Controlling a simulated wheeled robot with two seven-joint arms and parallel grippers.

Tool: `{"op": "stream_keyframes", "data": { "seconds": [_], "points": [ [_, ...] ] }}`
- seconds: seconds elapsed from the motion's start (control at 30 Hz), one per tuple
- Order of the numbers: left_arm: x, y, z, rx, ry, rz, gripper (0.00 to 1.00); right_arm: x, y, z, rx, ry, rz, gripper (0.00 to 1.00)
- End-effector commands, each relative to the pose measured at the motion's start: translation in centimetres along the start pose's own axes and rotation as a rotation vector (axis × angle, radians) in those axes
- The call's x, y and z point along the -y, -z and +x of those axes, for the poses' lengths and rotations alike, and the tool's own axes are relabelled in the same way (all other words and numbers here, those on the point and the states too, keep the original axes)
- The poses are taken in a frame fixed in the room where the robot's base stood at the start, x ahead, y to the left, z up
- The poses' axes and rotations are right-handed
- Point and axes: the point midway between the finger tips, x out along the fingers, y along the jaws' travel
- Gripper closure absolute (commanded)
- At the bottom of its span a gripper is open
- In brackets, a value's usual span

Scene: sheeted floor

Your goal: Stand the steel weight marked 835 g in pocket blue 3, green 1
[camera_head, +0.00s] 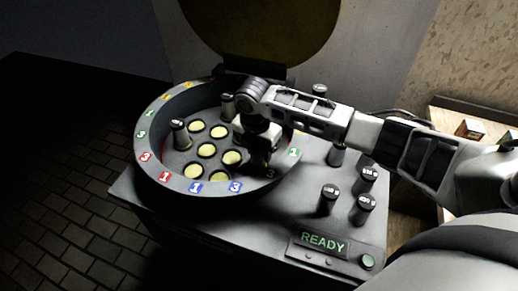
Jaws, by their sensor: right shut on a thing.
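The round grey tray (215,191) has numbered coloured tags on its rim, among them blue 3 (235,186), blue 1 (195,188) and green 1 (293,152). Inside are several round pockets with yellow floors (232,157). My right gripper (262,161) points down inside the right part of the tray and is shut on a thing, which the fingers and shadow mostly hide. I cannot read its marking. One steel weight (180,135) stands at the tray's left, another (228,106) at its back. My left gripper is out of view.
Several dark-topped weights, such as this one (329,200) and this one (364,209), stand on the grey deck right of the tray. A READY display (322,243) and round button (367,262) are at the front. A wooden box (470,128) is at the right.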

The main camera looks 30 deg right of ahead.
Motion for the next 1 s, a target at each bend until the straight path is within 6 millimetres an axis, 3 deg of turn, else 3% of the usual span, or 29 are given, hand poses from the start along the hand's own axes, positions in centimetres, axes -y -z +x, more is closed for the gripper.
{"op": "stream_keyframes", "data": {
  "seconds": [1.0],
  "points": [
    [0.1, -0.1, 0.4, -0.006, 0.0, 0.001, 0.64, -0.1, 0.1, 1.1, 0.001, -0.004, 0.0, 1.0]
  ]
}}
